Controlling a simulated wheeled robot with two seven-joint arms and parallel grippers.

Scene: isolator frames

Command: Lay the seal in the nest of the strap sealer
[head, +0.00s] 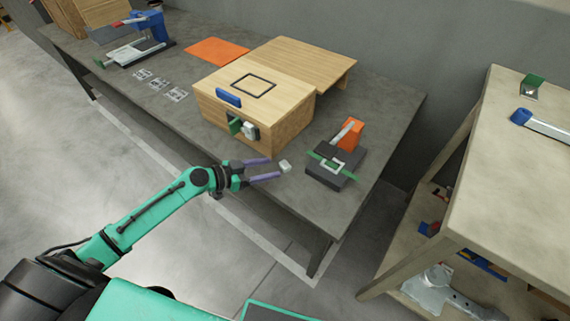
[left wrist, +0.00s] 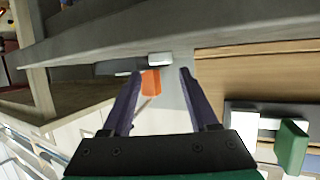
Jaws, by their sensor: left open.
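The seal, a small pale grey block (head: 286,166), is at the tips of my left gripper (head: 268,169) in the head view. The gripper's purple fingers are apart. In the left wrist view the seal (left wrist: 160,59) shows just beyond the fingertips (left wrist: 158,73), with a gap on each side. I cannot tell whether it rests on the table. The strap sealer (head: 325,176), dark with an orange part and a green strap, stands to the right of the gripper. A white square frame (head: 333,162) shows on its top; I see no seal in it. My right gripper is not in view.
A wooden box (head: 262,98) with a blue handle and a front opening stands behind the gripper. The dark table (head: 330,210) is clear in front of the sealer. A gap separates it from the pale bench (head: 520,170) at right.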

